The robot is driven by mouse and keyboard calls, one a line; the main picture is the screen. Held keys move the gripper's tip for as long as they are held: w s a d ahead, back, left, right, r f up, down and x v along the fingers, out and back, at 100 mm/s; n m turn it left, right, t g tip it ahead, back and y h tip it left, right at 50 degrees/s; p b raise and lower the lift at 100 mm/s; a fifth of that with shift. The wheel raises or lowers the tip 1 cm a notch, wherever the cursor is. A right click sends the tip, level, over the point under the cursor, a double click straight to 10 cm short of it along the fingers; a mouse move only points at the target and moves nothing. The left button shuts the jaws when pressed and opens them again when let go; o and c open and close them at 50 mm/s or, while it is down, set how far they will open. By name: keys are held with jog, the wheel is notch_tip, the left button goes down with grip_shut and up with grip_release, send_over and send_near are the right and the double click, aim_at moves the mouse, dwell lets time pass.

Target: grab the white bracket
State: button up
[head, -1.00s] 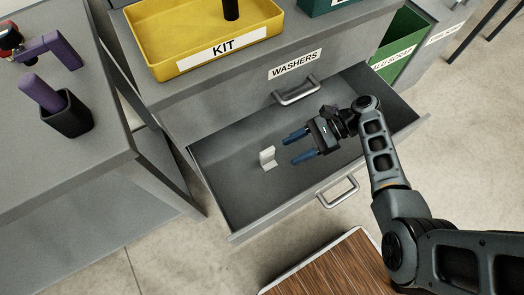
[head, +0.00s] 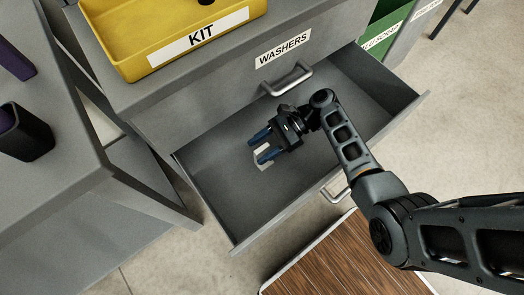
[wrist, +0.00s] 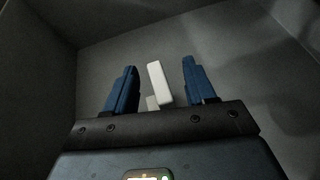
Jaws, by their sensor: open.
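The white bracket (head: 261,164) sits on the floor of the open drawer (head: 222,210), partly hidden by my gripper in the head view. My gripper (head: 258,147) is open, with its blue fingers over the bracket. In the wrist view the bracket (wrist: 159,83) stands between the two fingers (wrist: 158,82), with a visible gap on each side. Its lower part is hidden behind the gripper's body.
The drawer's walls surround my gripper, and its front has a metal handle (head: 335,190). Above is the cabinet front with a WASHERS label (head: 283,49) and another handle (head: 288,80). A yellow KIT tray (head: 140,62) stands on top. The rest of the drawer floor looks bare.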

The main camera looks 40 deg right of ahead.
jog(key=shift+x, duration=0.85)
grip_shut()
